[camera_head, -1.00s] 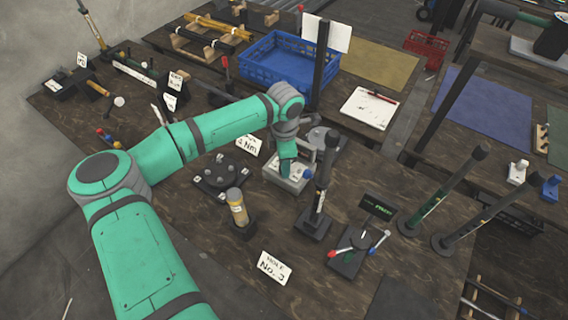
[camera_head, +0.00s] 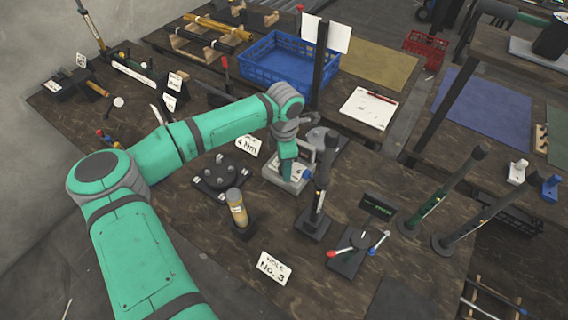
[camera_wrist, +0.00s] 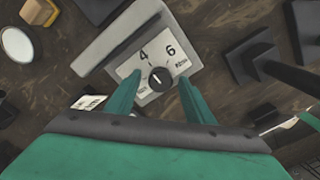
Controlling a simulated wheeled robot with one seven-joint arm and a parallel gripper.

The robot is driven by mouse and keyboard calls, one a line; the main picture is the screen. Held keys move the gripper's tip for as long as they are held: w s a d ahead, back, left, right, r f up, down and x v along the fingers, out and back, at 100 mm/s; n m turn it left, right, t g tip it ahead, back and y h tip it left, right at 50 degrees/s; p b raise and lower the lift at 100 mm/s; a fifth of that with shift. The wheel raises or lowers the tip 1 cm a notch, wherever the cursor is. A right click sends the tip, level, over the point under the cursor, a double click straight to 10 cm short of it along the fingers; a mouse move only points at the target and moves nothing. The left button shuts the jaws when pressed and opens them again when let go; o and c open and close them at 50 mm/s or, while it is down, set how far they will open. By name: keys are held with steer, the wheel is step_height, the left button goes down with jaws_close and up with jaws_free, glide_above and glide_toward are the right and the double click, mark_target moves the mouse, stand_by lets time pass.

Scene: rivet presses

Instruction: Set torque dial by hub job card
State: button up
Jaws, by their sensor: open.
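The torque dial is a black knob (camera_wrist: 159,78) on a pale plate marked 4 and 6, set on a grey box. A light mark on the knob appears to point up toward the numbers; its exact setting is hard to read. My gripper (camera_wrist: 158,95) is open, its green fingers on either side of the knob with gaps showing. In the head view, my gripper (camera_head: 288,172) is over the grey box (camera_head: 270,178) and hides the knob. A card reading "4 Nm" (camera_head: 249,146) stands behind the round black hub (camera_head: 222,174).
A "HOLE No. 3" card (camera_head: 275,268) stands in front. A blue crate (camera_head: 285,62) is behind.

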step_height(320, 180, up, 11)
stand_by(0.5)
steer(key=shift+f, duration=0.15)
